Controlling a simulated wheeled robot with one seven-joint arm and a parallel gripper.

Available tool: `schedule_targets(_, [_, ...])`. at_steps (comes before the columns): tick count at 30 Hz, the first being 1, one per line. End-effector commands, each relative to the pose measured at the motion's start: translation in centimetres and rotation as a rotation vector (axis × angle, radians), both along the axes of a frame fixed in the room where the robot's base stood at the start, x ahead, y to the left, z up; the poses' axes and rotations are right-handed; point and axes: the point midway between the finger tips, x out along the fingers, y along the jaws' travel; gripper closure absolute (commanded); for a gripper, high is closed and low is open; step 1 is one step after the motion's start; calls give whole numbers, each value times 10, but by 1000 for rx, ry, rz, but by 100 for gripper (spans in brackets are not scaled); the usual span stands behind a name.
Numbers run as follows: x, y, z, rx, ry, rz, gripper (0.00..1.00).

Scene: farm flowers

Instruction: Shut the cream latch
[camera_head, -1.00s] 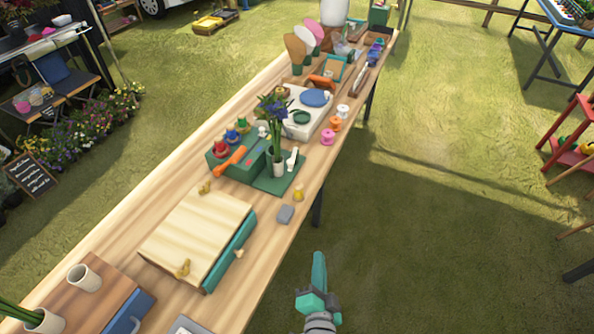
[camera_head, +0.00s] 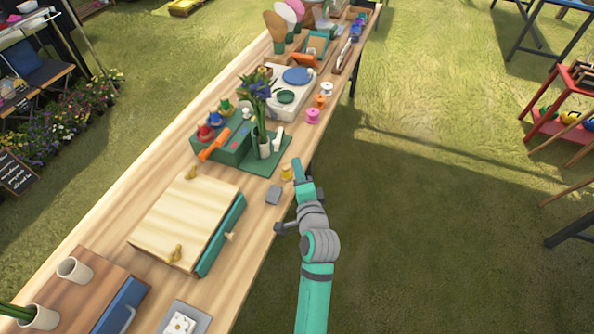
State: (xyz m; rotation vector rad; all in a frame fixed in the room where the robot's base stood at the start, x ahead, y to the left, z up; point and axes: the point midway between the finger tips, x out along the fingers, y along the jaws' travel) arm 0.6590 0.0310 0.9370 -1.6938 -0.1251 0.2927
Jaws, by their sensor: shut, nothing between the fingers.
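A small cream-white lever (camera_head: 278,138), which looks like the cream latch, sticks up tilted on the right part of a green base plate (camera_head: 262,165). It is small, and I cannot tell how far open it is. A vase of purple flowers (camera_head: 264,146) stands just left of it. A green box (camera_head: 235,150) with an orange lever (camera_head: 213,144) adjoins the plate. My gripper (camera_head: 298,165) is shut and empty at the table's right edge, below and right of the cream lever and apart from it. Its fingers point away from me.
A small yellow item (camera_head: 286,173) and a grey block (camera_head: 273,195) lie close left of my gripper. A wooden flower press (camera_head: 188,220) is nearer. Pink, orange and white spools (camera_head: 313,116) stand farther along. Grass right of the table is open.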

Motion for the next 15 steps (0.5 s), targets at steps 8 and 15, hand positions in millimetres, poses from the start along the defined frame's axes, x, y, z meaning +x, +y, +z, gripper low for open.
schedule_targets(8, [51, 13, -6, 0, -1, -1, 100])
schedule_targets(15, [72, 35, -12, -1, -1, -3, 100])
